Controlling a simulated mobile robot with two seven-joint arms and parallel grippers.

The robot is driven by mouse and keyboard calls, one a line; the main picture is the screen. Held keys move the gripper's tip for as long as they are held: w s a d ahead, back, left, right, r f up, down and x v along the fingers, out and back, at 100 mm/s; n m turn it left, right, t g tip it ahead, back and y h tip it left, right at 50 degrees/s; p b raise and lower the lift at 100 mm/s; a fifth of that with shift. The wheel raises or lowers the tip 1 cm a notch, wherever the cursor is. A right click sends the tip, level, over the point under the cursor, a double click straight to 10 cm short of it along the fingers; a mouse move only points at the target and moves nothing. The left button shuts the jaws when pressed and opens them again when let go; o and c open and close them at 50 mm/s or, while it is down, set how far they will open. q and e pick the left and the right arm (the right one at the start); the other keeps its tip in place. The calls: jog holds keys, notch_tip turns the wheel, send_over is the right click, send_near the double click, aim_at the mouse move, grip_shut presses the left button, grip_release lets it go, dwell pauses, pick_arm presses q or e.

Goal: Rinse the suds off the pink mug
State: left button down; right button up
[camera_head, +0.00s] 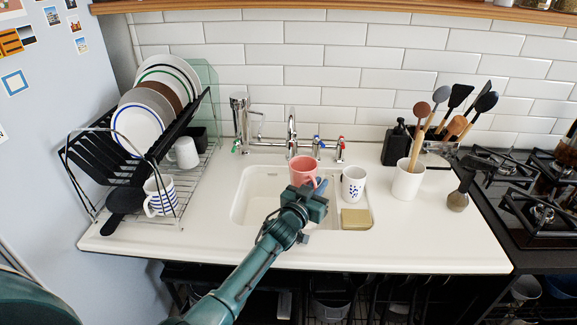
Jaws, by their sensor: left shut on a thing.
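The pink mug (302,170) is over the sink (258,190), just in front of the tap (291,130). It looks upright. My left gripper (308,194) is shut on the pink mug from the front and hides its lower part. I cannot make out suds on the mug or water running from the tap. My right gripper is not in view.
A white patterned mug (353,186) and a yellow-green sponge (356,218) are right of the pink mug. A utensil pot (407,182) and black soap bottle (395,145) stand further right, before the gas hob (545,215). A dish rack (185,190) is left.

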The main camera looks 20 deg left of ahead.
pick_arm(q)
jog(key=s+d+r+p, duration=0.3)
jog(key=p, duration=0.2)
jog(key=shift+s+d+r, duration=0.2)
jog(key=shift+s+r, duration=0.05)
jog(key=shift+s, duration=0.1)
dwell(0.3)
